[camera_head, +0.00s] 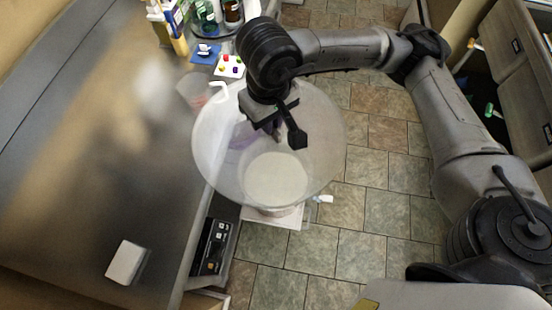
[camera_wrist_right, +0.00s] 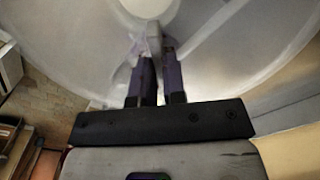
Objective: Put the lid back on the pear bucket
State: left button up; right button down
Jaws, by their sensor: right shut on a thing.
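A large translucent round lid (camera_head: 325,150) hangs from my right gripper (camera_head: 277,128), which is shut on it near its middle. In the right wrist view the fingers (camera_wrist_right: 157,68) pinch a thin upright grey part, and the lid (camera_wrist_right: 225,60) spreads out behind them. Through the lid a pale round shape (camera_head: 275,178) shows, perhaps a bucket; it stands by a white square edge below the lid. A pale disc also shows in the wrist view (camera_wrist_right: 147,6). I cannot tell which bucket this is or whether the lid touches it. My left gripper is not in view.
A counter (camera_head: 110,150) runs along the left, with a white block (camera_head: 127,262) and a dark panel with buttons (camera_head: 213,247) at its edge. Bottles (camera_head: 205,15), a blue card (camera_head: 206,53) and a card with coloured dots (camera_head: 230,66) lie farther back.

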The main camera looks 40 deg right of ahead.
notch_tip(320, 180, down, 31)
jog(key=s+d+m+b, duration=0.2)
jog(key=d+m+b, duration=0.1)
jog(key=b, duration=0.9)
jog(key=w+d+f+m+b, duration=0.2)
jog(key=w+f, duration=0.3)
jog(key=f, duration=0.3)
jog(key=w+d+f+m+b, duration=0.3)
jog(key=w+f+m+b, duration=0.1)
jog(key=f, duration=0.4)
jog(key=shift+w+d+f+m+h+b, duration=0.15)
jog(key=shift+w+d+m+h+b, duration=0.2)
jog(key=shift+b, duration=0.1)
jog(key=shift+a, duration=0.1)
jog(key=shift+b, duration=0.3)
